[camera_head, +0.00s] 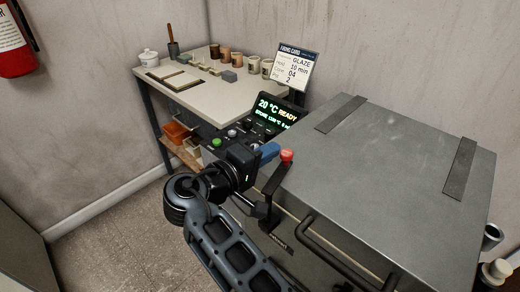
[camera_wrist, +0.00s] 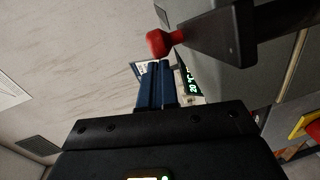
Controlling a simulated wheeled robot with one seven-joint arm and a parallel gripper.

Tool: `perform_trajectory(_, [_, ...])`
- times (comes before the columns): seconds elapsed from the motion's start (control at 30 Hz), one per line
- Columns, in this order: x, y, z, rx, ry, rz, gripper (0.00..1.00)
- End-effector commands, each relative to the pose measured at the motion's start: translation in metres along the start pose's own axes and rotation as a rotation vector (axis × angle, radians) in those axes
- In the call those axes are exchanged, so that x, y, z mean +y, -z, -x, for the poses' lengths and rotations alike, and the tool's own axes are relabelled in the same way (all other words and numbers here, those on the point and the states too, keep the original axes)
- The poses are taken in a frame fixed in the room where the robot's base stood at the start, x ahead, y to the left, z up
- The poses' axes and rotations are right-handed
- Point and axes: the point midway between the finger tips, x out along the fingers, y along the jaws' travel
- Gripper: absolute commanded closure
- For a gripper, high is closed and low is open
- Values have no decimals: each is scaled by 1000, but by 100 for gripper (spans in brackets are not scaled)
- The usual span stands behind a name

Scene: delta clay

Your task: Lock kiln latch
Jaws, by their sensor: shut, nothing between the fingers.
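The kiln (camera_head: 390,165) is a grey box with its lid down. Its latch (camera_head: 274,180) is a dark lever at the kiln's left front corner, with a red knob (camera_head: 287,156) at its upper end. My gripper (camera_head: 272,149) has its blue fingers together, empty, just beside the knob in the head view. In the wrist view the shut fingers (camera_wrist: 155,70) point up the picture, and the red knob (camera_wrist: 164,42) lies just beyond their tips. I cannot tell whether they touch.
A display (camera_head: 274,112) reading 20 °C READY stands behind my gripper. A firing card (camera_head: 293,68) stands behind it. A bench (camera_head: 215,95) with cups and tiles is at the back left. A dark handle bar (camera_head: 335,250) sticks out from the kiln front.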

Motion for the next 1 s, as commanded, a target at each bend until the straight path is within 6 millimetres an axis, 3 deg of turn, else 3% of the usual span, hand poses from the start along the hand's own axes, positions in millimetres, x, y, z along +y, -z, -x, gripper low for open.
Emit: perform_trajectory(1.0, [2,-12,-9,1,0,1,100])
